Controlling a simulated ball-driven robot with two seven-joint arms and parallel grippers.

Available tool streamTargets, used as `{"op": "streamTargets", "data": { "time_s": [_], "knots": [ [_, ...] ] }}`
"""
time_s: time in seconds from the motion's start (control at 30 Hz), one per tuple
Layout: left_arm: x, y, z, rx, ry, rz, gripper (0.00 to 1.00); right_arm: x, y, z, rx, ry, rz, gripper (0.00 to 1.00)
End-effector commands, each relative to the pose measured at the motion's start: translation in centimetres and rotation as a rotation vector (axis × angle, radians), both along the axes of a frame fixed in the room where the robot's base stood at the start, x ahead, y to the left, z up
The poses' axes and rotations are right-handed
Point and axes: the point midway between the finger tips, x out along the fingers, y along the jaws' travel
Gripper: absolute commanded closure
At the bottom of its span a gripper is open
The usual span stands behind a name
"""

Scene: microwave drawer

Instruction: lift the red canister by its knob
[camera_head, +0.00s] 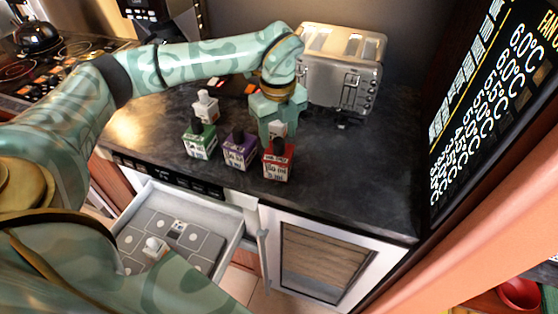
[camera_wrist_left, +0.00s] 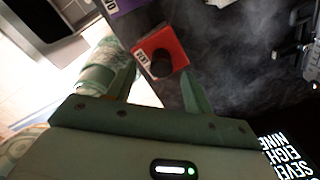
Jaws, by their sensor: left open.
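The red canister (camera_head: 278,164) stands upright on the dark countertop, at the right end of the front row of canisters. Its dark knob (camera_head: 279,145) sits on top. In the left wrist view the red canister (camera_wrist_left: 162,52) and its round dark knob (camera_wrist_left: 162,65) appear between the fingers. My left gripper (camera_head: 279,126) is open, just above and behind the red canister in the head view. Its fingers (camera_wrist_left: 160,82) are apart with nothing held; whether either touches the canister is unclear. My right gripper is not in view.
A purple canister (camera_head: 239,150) stands just left of the red one, then a green one (camera_head: 200,142) and a white one (camera_head: 206,107) behind. A silver toaster (camera_head: 341,72) stands at the back. An open drawer (camera_head: 228,240) juts out below. The counter's right side is clear.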

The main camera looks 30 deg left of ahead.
Motion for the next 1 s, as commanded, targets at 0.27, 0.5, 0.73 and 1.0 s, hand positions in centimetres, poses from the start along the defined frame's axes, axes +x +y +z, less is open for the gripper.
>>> {"op": "streamTargets", "data": {
  "time_s": [0.27,0.5,0.73,1.0],
  "knots": [
    [0.2,0.0,-3.6,0.000,0.001,0.000,0.48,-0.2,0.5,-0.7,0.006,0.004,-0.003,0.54],
    [0.2,0.0,-3.5,-0.001,0.000,0.000,0.73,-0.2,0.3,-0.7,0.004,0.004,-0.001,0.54],
    [0.2,0.0,-3.5,0.000,0.000,0.000,1.00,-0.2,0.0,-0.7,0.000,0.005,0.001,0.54],
    [0.2,0.0,-2.9,0.000,0.000,0.000,1.00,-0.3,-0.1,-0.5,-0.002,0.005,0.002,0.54]
  ]
}}
